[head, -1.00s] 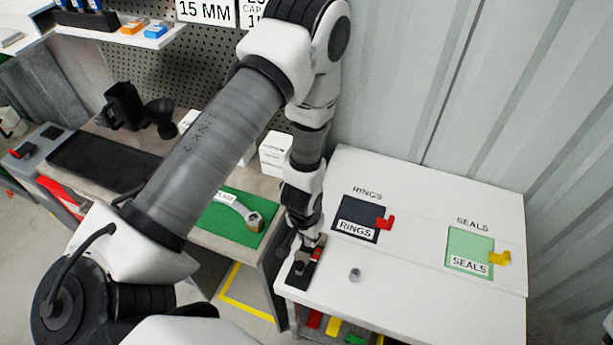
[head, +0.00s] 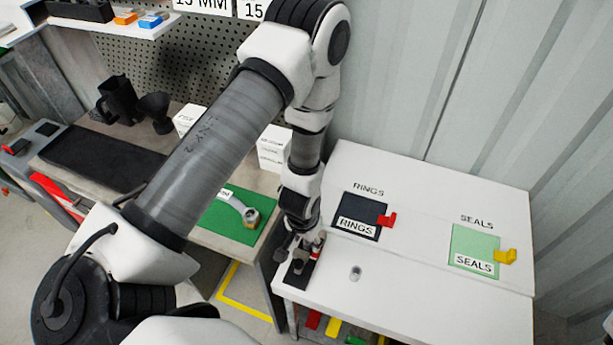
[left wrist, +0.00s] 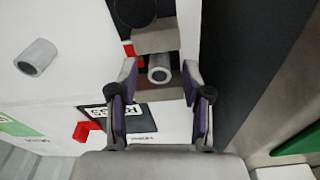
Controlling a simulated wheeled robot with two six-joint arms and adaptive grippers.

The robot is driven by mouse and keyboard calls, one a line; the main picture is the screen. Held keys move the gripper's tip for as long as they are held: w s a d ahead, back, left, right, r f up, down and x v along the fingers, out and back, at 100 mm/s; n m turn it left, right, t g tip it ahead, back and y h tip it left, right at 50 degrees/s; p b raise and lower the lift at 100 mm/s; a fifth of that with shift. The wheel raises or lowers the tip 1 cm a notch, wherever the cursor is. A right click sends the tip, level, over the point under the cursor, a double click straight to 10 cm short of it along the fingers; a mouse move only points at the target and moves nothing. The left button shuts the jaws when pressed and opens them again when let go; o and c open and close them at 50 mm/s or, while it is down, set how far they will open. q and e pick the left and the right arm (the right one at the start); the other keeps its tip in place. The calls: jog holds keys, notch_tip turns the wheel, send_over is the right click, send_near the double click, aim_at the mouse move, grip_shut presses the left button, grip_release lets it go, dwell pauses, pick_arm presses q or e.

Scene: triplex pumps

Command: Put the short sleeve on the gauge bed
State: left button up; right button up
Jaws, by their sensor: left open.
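I cannot tell which of the two is the short sleeve. My left gripper (head: 304,250) is low over the gauge. In the left wrist view its fingers (left wrist: 159,85) are open, one on either side of the tube, with gaps. My right gripper is not in view.
The white bench carries a dark RINGS panel (head: 362,213) with a red tab and a green SEALS panel (head: 474,247) with a yellow tab. Left of it, a workbench holds a green mat (head: 222,222) and white boxes (head: 274,150). The bench's front right is clear.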

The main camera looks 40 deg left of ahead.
pick_arm(q)
jog(key=shift+w+r, duration=0.1)
jog(key=shift+r, duration=0.2)
notch_tip(320, 180, up, 11)
jog(key=s, duration=0.1)
jog(key=shift+s+r, duration=0.15)
jog(key=shift+s, duration=0.2)
